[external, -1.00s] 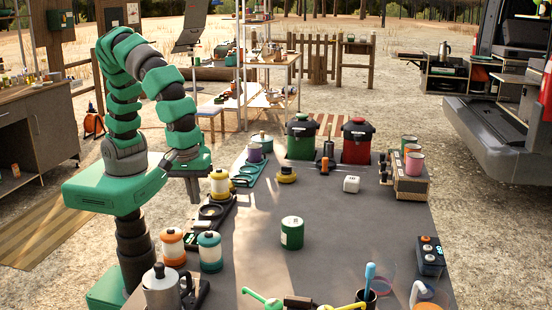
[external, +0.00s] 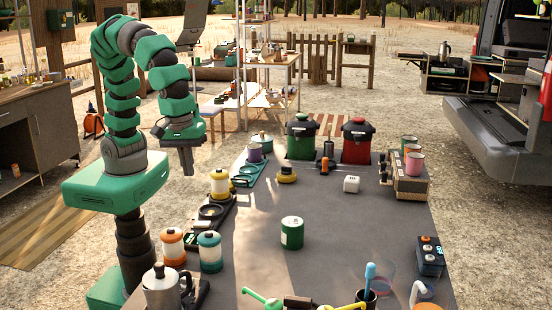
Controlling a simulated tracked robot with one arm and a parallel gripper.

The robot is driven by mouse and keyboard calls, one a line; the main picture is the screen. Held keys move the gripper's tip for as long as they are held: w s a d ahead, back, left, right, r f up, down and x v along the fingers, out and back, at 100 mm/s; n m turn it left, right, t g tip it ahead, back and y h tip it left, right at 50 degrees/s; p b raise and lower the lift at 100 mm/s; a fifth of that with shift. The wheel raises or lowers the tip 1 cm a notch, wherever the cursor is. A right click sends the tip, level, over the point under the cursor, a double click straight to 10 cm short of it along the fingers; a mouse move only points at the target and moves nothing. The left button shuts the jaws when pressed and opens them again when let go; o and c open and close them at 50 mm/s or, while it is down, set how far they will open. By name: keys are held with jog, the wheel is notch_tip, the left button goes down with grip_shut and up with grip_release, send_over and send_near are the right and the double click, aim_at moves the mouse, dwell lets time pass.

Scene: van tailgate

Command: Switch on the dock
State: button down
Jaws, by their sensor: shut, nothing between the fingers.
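My gripper (external: 187,170) is shut and empty. It points down in the air at the left, beyond the left edge of the grey table. No label marks the dock. A dark box (external: 430,256) with round knobs and a small lit blue display stands at the table's right edge; it may be the dock. A black tray with ring-shaped seats (external: 212,211) lies at the left edge below my gripper in the picture, with a small lit green display (external: 191,240) near its front end. I cannot tell which of these is the dock.
A yellow lantern (external: 220,184), an orange lantern (external: 172,246) and a teal lantern (external: 209,251) stand along the left edge. A green canister (external: 292,233) stands mid-table. A metal moka pot (external: 160,289) is at front left. Much of the table's middle is clear.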

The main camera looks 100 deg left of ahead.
aim_at(206, 224)
jog(key=shift+w+f+b, duration=0.1)
jog(key=shift+w+b, duration=0.05)
jog(key=shift+b, duration=0.15)
jog(key=b, duration=0.1)
jog(key=w+b, duration=0.1)
jog(key=b, duration=0.1)
jog(key=shift+d+r, duration=0.1)
jog(key=shift+r, duration=0.15)
jog(key=shift+f, duration=0.15)
jog(key=f+b, duration=0.1)
jog(key=f, duration=0.3)
jog(key=w+f, duration=0.1)
jog(key=f, duration=0.4)
jog(key=w+f+b, duration=0.1)
jog(key=f, duration=0.3)
jog(key=shift+f+b, duration=0.3)
